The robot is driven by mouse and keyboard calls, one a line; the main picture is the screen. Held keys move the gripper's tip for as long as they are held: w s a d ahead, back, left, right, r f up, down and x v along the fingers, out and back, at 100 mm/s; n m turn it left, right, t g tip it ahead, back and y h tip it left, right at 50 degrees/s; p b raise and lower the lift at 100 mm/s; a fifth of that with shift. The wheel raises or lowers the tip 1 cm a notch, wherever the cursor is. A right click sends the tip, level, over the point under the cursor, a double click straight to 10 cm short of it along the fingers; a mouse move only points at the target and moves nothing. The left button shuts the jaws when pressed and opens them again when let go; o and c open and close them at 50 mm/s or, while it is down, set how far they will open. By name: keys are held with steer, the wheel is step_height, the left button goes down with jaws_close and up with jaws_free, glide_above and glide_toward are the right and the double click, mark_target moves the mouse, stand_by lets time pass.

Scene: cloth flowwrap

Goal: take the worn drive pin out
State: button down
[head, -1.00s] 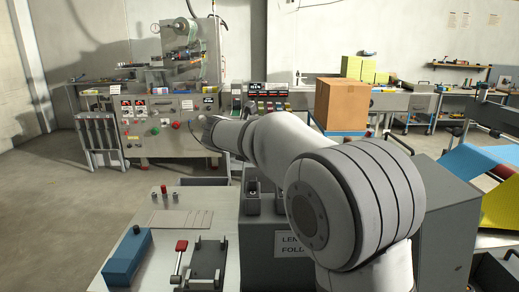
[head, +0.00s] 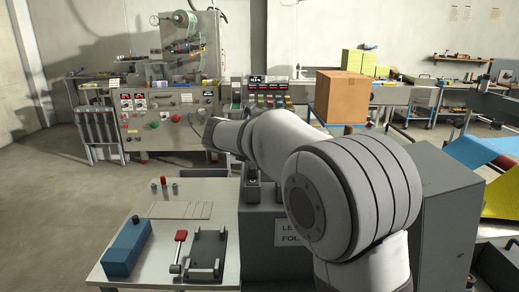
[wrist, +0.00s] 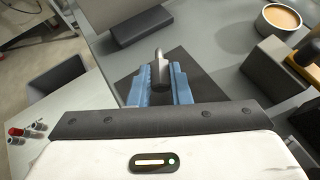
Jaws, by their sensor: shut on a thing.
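In the wrist view my gripper (wrist: 160,90) has two blue fingers. They are shut on a grey metal pin (wrist: 159,62) with a rounded tip, which stands up between them. A dark square plate (wrist: 205,82) lies beyond and under the fingers. I cannot tell whether the pin is still seated in anything, because the fingers hide its lower part. In the head view my arm hides the fingers and the pin.
A dark grey block (wrist: 140,25) and a round tin with a tan filling (wrist: 281,17) stand near the plate. In the head view a blue box (head: 127,247) and a red-handled clamp (head: 207,250) sit on the front-left table. A cardboard box (head: 341,97) is behind my arm.

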steer(key=shift+f+b, duration=0.4)
steer(key=shift+f, duration=0.3)
steer(key=shift+f, duration=0.15)
steer(key=c, duration=1.3)
jaws_free()
steer(key=shift+o, duration=0.2)
steer(key=v, duration=0.7)
steer(key=shift+s+a, duration=0.1)
steer(key=shift+s, duration=0.05)
steer(key=shift+s+r, duration=0.15)
steer(key=shift+r, duration=0.05)
steer(key=shift+r, duration=0.1)
